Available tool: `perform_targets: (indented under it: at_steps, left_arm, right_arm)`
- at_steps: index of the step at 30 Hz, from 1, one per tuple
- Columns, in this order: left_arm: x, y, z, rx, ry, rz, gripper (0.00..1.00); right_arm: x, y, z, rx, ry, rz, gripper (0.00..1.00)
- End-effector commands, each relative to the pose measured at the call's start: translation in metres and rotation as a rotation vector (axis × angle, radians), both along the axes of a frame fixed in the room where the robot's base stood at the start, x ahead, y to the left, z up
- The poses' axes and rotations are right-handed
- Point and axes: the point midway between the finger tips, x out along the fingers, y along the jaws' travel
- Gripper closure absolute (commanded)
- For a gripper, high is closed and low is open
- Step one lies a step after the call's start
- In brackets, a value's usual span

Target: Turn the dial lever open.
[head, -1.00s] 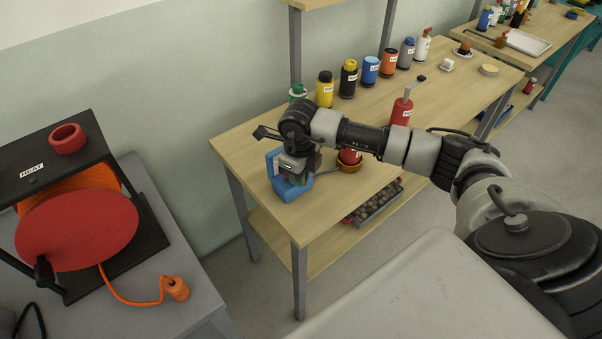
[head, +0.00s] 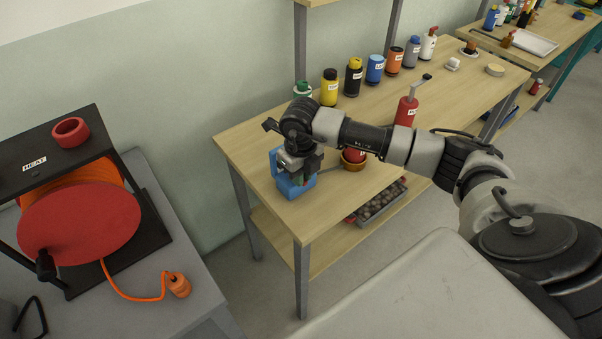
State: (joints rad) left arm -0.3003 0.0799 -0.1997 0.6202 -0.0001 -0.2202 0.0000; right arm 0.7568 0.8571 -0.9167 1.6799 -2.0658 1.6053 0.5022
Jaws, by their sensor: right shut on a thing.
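A blue device (head: 297,191) stands at the near left corner of the wooden workbench. My right gripper (head: 300,170) points down onto it from above and is shut on a part of it. The gripped part, which I take for the dial lever, is mostly hidden behind my fingers and wrist, so its angle cannot be read. My left gripper is not in view.
A row of bottles, including a yellow one (head: 329,89) and a blue one (head: 374,70), stands along the bench's back. A red reel (head: 81,223) is on the grey table at left.

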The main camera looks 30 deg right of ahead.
Motion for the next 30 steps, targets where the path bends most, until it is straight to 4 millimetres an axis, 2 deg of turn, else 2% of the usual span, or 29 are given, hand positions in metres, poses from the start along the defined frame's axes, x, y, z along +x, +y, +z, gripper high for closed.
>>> perform_targets:
  at_steps: [2, 3, 4, 12, 16, 30]
  left_arm:
    - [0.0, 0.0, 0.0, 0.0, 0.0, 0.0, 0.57]
    - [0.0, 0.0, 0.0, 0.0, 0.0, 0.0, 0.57]
    - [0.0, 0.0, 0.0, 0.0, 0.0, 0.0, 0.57]
    - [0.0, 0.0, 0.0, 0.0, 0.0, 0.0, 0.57]
    - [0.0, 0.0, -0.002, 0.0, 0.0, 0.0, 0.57]
    - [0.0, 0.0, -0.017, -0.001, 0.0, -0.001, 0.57]
  right_arm:
    - [0.002, -0.001, 0.002, 0.0, -0.006, -0.002, 1.0]
    - [0.002, -0.001, 0.002, 0.0, -0.006, -0.002, 0.78]
    - [0.002, -0.001, 0.002, 0.0, -0.005, -0.002, 0.73]
    - [0.001, 0.0, 0.001, 0.0, -0.003, 0.0, 0.73]
    - [0.001, 0.0, 0.01, 0.001, -0.005, 0.0, 0.73]
    - [0.002, 0.0, 0.095, 0.0, -0.007, 0.0, 0.73]
